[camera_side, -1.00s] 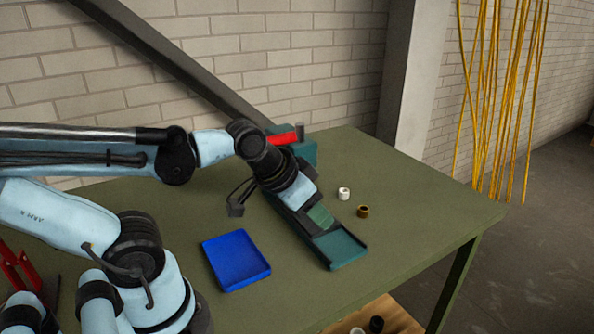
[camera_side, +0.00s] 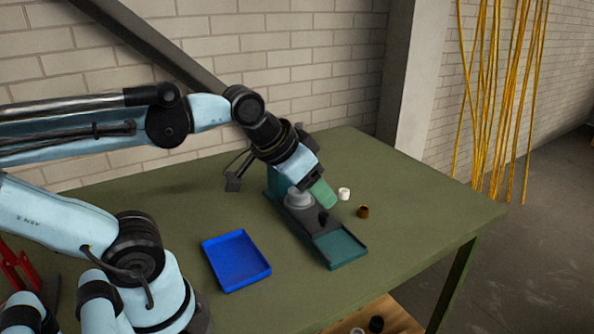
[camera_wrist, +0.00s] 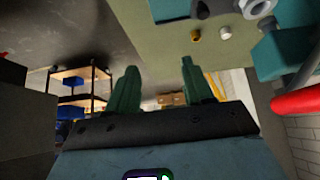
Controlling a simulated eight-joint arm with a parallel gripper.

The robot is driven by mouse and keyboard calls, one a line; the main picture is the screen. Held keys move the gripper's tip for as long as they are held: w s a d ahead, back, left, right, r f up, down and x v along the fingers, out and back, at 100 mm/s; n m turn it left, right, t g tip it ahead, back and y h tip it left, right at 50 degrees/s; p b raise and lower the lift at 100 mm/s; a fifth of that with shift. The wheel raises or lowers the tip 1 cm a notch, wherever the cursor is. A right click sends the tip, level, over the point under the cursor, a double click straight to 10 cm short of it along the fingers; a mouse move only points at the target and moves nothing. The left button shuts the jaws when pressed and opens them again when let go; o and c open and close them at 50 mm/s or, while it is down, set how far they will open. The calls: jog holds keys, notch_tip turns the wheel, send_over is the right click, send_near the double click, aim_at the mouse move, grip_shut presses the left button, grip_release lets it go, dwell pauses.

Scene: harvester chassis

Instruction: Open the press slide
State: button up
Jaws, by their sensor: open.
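The press (camera_side: 340,250) is a long teal unit on the green table, with a low, empty front end. Its dark slide with an upright black knob (camera_side: 323,218) sits behind that front end, near a round grey part (camera_side: 299,197). The knob also shows in the wrist view (camera_wrist: 200,9), at the top edge. My gripper (camera_side: 323,193) has green fingers and is above the press, apart from the knob. In the wrist view its fingers (camera_wrist: 158,80) are spread with nothing between them. The press's red handle (camera_wrist: 299,100) shows at the right there; my arm hides it in the side view.
The table's front right (camera_side: 430,215) is clear. A brick wall is behind.

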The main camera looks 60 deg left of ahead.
notch_tip(320, 180, up, 4)
jog(key=n+g, duration=0.3)
jog(key=g, duration=0.4)
send_over(324, 214)
notch_tip(324, 214, down, 18)
dwell(0.5)
jog(key=shift+a, duration=0.1)
grip_shut()
